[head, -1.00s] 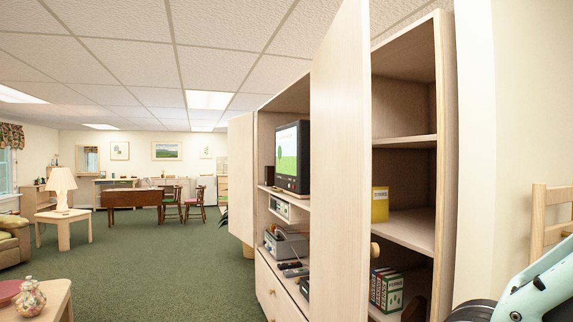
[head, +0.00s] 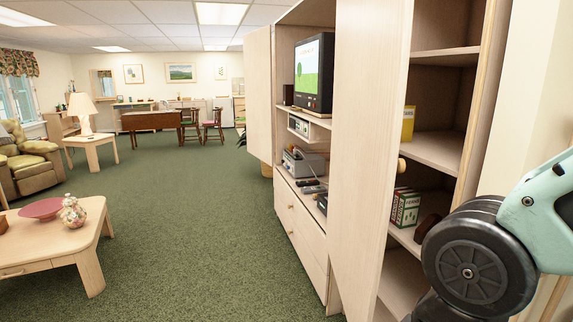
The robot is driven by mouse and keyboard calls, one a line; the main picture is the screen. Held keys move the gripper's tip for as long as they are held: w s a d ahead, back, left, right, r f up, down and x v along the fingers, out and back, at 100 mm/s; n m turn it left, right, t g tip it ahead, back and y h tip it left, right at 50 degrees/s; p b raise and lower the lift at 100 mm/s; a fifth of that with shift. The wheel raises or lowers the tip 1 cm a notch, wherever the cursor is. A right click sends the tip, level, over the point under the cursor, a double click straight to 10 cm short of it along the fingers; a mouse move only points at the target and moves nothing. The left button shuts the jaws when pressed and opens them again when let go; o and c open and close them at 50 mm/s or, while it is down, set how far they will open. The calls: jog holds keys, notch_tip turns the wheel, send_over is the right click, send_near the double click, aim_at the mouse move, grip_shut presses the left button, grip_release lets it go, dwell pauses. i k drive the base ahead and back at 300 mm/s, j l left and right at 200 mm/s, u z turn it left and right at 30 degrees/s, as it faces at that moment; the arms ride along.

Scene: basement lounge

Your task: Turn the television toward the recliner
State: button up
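The television (head: 314,73) stands on an upper shelf of the tall pale wood cabinet (head: 311,245), between its open doors. Its lit screen shows a green and pale blue picture and faces left, out into the room. The recliner (head: 30,165), padded in olive green, stands at the far left edge and is partly cut off. Part of my arm shows at the lower right, apart from the television. My gripper is not in view.
The open near cabinet door (head: 369,150) stands out between me and the television. A far door (head: 258,100) is also open. A coffee table (head: 75,240) with a pink bowl (head: 41,208) and a jar (head: 73,212) stands at the lower left. Green carpet (head: 185,235) is clear between.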

aim_at(314, 56)
jog(key=i+j+u, duration=0.2)
jog(key=i, duration=0.25)
jog(key=i+j+u, duration=0.25)
jog(key=i, duration=0.25)
jog(key=i+j+u, duration=0.2)
jog(key=i, duration=0.3)
jog(key=i+z, duration=0.1)
jog(key=i, duration=0.9)
jog(key=i+j+z, duration=0.15)
jog(key=i, duration=0.8)
